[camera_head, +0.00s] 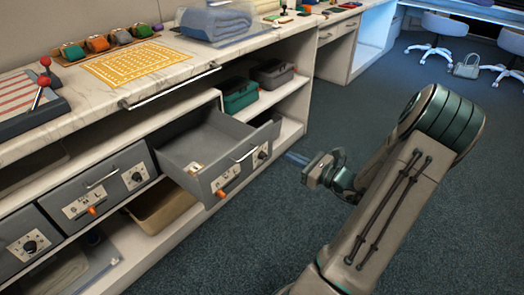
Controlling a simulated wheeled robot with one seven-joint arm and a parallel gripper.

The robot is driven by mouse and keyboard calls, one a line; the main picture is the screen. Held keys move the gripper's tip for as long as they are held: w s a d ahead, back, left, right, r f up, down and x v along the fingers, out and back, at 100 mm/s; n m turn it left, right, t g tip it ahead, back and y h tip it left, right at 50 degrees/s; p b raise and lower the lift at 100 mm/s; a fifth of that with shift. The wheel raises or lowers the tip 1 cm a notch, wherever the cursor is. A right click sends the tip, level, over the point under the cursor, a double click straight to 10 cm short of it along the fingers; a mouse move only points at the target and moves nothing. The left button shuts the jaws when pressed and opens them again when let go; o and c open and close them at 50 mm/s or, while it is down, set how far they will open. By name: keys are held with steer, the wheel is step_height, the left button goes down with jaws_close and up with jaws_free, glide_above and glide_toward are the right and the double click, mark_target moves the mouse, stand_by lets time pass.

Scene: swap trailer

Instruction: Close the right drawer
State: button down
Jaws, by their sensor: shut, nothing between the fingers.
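The right drawer (230,181) is a grey drawer pulled out of the white counter unit, its inside visible. Its front has a bar handle, a pale label plate, a dark dial and an orange knob. Small pale items (195,168) lie inside near the front. My gripper (295,157) is shut and empty, to the right of the drawer front in the picture. Its fingers point left toward the front, with a small gap in the picture. The exact depth between them is hard to tell.
Two other grey drawers (115,180) to the left are shut. A bar handle (170,87) runs along the counter edge above. Green (240,96) and grey (272,75) bins sit on the shelf behind. Carpet (270,230) in front is clear. Chairs (440,30) stand far back.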

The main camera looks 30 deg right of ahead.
steer(key=b, duration=0.5)
glide_toward(253, 136)
steer(key=x, duration=0.7)
steer(key=shift+f, duration=0.2)
steer(key=shift+p, duration=0.3)
